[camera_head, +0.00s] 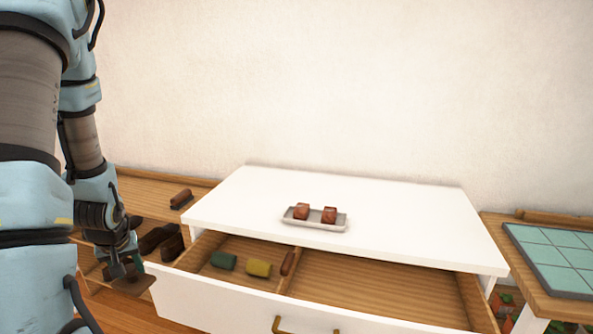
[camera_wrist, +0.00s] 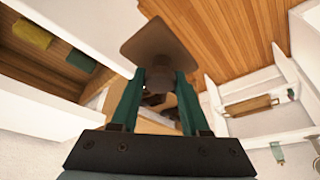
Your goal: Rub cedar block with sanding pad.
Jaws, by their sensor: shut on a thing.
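My gripper (camera_head: 124,268) is at the left in the head view, beside the left end of the open drawer. It is shut on the short round handle of a flat brown square pad (camera_head: 135,286), which looks like the sanding pad. In the wrist view the pad (camera_wrist: 160,34) shows beyond the green fingers of my gripper (camera_wrist: 158,82). Two reddish-brown blocks, a left one (camera_head: 301,211) and a right one (camera_head: 329,215), sit apart on a pale tray (camera_head: 314,222) on the white dresser top. They look like cedar; which one the task means I cannot tell.
The dresser's open drawer (camera_head: 375,288) holds a green roll (camera_head: 223,260), a yellow roll (camera_head: 258,268) and a small brown item (camera_head: 288,263). A wooden bench (camera_head: 140,188) with a brush (camera_head: 181,199) and shoes is at left. A tiled table (camera_head: 555,255) is at right. The dresser top around the tray is clear.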

